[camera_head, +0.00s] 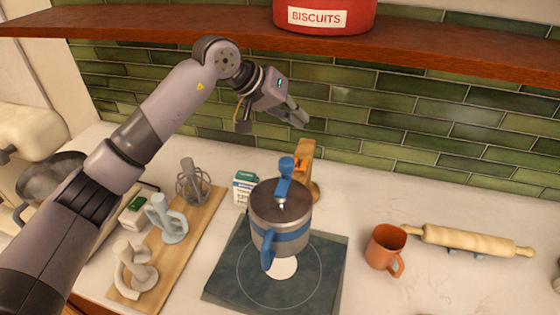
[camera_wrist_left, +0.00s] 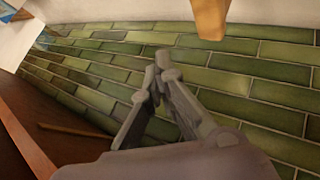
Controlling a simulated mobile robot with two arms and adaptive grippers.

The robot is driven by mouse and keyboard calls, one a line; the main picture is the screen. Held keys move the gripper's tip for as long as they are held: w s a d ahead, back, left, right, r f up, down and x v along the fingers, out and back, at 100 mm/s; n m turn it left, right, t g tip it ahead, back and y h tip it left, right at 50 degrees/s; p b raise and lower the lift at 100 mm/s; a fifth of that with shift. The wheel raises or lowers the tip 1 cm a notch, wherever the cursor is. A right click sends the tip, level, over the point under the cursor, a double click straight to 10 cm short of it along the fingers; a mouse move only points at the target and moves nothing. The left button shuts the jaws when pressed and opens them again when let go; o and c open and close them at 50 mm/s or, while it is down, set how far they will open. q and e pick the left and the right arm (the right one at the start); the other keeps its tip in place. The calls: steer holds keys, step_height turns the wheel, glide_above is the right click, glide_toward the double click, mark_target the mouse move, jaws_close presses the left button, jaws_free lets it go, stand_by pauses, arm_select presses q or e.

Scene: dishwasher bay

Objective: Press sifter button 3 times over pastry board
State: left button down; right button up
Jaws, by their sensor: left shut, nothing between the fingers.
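The sifter (camera_head: 281,222) is a grey metal cup with a blue band, a blue side handle and a blue part on top (camera_head: 286,168), perhaps its button. It is above the dark green pastry board (camera_head: 222,287); I cannot tell whether it stands on the board or hangs over it. A white round patch (camera_head: 283,267) shows on the board in front of it. My left gripper (camera_head: 302,117) is shut and empty, above and behind the sifter, near the tiled wall. Its closed fingertips show in the left wrist view (camera_wrist_left: 162,65). My right gripper is out of view.
A wooden piece (camera_head: 306,160) and a small carton (camera_head: 244,187) stand behind the sifter. A wooden board (camera_head: 197,222) with utensils lies left. An orange mug (camera_head: 385,248) and rolling pin (camera_head: 470,241) are right. A shelf (camera_head: 420,55) with a red biscuit tin (camera_head: 325,14) overhangs.

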arm_select(q)
steer(key=shift+d+f, duration=0.1)
stand_by(0.3)
glide_above(296, 162)
step_height(296, 162, down, 6)
steer(key=shift+f+b, duration=0.1)
steer(key=shift+b, duration=0.25)
steer(key=shift+f+b, duration=0.65)
steer(key=shift+b, duration=0.25)
steer(key=shift+w+f+b, duration=0.1)
steer(key=shift+f+b, duration=0.45)
steer(key=shift+b, duration=0.1)
steer(key=shift+f+b, duration=0.4)
steer(key=shift+b, duration=0.45)
